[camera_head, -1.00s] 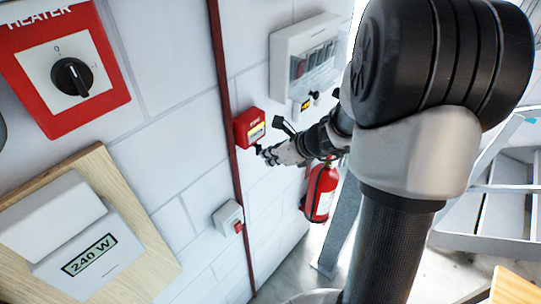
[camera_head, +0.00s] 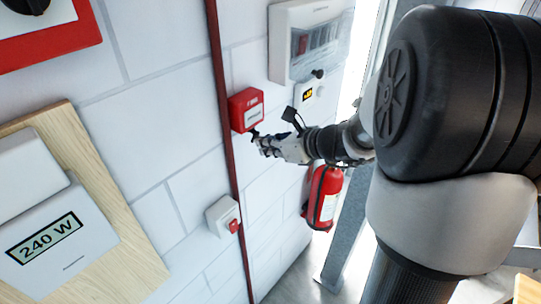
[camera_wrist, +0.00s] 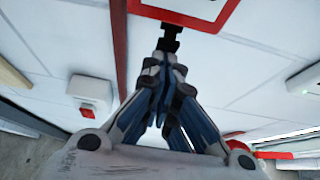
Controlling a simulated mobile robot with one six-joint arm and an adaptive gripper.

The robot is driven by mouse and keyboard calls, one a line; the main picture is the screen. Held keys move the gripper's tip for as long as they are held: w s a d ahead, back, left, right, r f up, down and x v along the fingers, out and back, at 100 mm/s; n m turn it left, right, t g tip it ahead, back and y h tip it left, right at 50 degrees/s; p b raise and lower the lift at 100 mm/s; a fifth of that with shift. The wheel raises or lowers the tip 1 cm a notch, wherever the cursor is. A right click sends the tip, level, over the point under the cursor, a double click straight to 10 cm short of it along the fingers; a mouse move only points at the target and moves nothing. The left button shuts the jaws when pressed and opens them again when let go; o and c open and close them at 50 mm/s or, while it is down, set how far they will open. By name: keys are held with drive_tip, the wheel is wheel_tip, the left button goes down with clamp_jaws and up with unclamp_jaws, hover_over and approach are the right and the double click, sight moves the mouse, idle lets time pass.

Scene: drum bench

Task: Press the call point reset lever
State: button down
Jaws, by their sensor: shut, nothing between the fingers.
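The red call point (camera_head: 246,109) is mounted on the white block wall, with a pale window in its face. Its lower part shows at the top of the wrist view (camera_wrist: 225,18). The small black reset lever (camera_wrist: 170,36) sticks out from its lower edge. My gripper (camera_head: 257,142) is shut and empty, just below the call point. In the wrist view the closed fingertips (camera_wrist: 167,60) are at the lever's lower end, touching it or very close; I cannot tell which. The fingertips partly hide the lever in the head view.
A red pipe (camera_head: 225,120) runs down the wall left of the call point. A switch box (camera_head: 223,216) sits below, and a grey panel (camera_head: 308,45) above right. A fire extinguisher (camera_head: 323,197) hangs under my forearm. A 240 W display (camera_head: 50,237) is at left.

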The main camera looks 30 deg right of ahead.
wheel_tip(320, 180, up, 3)
drive_tip(key=shift+f+p, duration=0.2)
drive_tip(key=shift+p, duration=0.65)
drive_tip(key=shift+s+d+f, duration=0.1)
